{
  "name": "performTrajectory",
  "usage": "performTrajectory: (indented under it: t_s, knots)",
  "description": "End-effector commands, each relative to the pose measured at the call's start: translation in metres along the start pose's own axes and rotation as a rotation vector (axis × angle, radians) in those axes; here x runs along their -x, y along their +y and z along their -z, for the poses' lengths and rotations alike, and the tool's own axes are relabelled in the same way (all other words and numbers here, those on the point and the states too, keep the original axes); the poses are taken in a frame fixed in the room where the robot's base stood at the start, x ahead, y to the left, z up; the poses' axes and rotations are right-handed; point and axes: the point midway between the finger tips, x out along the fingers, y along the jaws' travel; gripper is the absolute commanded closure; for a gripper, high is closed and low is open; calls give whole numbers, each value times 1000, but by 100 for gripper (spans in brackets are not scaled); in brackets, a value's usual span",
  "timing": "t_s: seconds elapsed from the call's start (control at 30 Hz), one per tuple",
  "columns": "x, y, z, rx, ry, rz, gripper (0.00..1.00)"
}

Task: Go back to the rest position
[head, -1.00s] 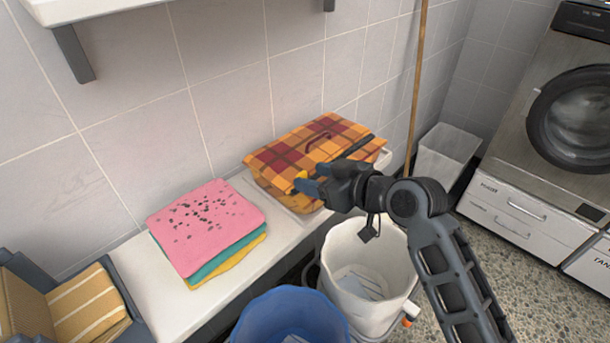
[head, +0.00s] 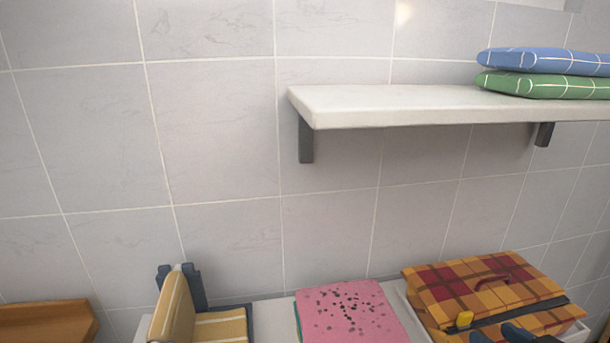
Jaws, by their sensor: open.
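My gripper (head: 497,333) shows only in part at the bottom right edge of the head view. Its dark blue fingertips are in front of the orange and red plaid cloth stack (head: 490,291), and the rest of the gripper and arm is below the frame. The plaid stack sits in a white tray (head: 574,328) on the bench. I see nothing held in the fingers. I cannot tell whether the fingertips touch the stack.
A pink towel with dark specks (head: 350,312) lies left of the plaid stack. Left of it, a dark blue holder (head: 192,286) has yellow striped cloths (head: 172,312). A white wall shelf (head: 400,108) holds blue and green folded cloths (head: 545,62). A wooden piece (head: 45,322) is at lower left.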

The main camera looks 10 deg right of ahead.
Motion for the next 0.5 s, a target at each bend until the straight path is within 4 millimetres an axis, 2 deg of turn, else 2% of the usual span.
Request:
performTrajectory:
  t_s: [0.17,0.3,0.5]
  knots:
    - [23,-16,-38,-8,-21,-42,45]
    - [56,-34,-71,-10,-22,-85,45]
    - [112,-62,-102,-4,-2,-115,45]
